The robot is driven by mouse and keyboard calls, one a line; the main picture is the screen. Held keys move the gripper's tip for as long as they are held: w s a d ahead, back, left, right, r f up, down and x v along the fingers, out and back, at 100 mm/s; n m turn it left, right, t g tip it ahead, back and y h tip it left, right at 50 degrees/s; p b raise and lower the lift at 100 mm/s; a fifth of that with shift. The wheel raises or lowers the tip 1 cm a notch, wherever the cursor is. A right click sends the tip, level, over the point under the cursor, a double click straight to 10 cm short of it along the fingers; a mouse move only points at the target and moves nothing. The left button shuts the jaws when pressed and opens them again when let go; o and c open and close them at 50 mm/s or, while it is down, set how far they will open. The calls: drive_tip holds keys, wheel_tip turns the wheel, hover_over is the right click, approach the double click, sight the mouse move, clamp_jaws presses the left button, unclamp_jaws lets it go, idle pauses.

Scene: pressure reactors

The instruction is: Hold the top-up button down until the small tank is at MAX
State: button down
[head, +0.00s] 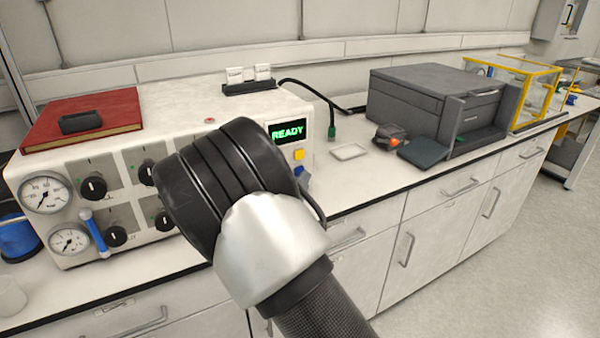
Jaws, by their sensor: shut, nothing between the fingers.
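The white reactor unit (210,103) stands on the bench at the left, and its display (288,132) reads READY in green. A yellow button (299,154) sits below the display, and a blue part (302,173) shows just under it, partly covered by my arm. I cannot tell which control is the top-up button. No small tank with a MAX mark can be made out. My arm crosses the middle of the picture in front of the unit. My gripper is hidden behind it.
Dials, black knobs and a blue lever (95,233) are on the unit's front. A red book (85,118) lies on top. A blue container (17,238) stands at far left. A dark printer-like machine (430,95) and yellow-framed case (525,85) stand right. Floor at lower right is clear.

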drive_tip(key=shift+w+a, duration=0.25)
drive_tip(key=shift+w, duration=0.15)
idle(2.2)
drive_tip(key=shift+s, duration=0.15)
idle(2.1)
drive_tip(key=shift+s+d, duration=0.45)
drive_tip(key=shift+s, duration=0.15)
drive_tip(key=shift+s+d, duration=0.75)
drive_tip(key=shift+s, duration=0.3)
drive_tip(key=shift+s+d, duration=0.7)
drive_tip(key=shift+s, duration=0.3)
idle(0.5)
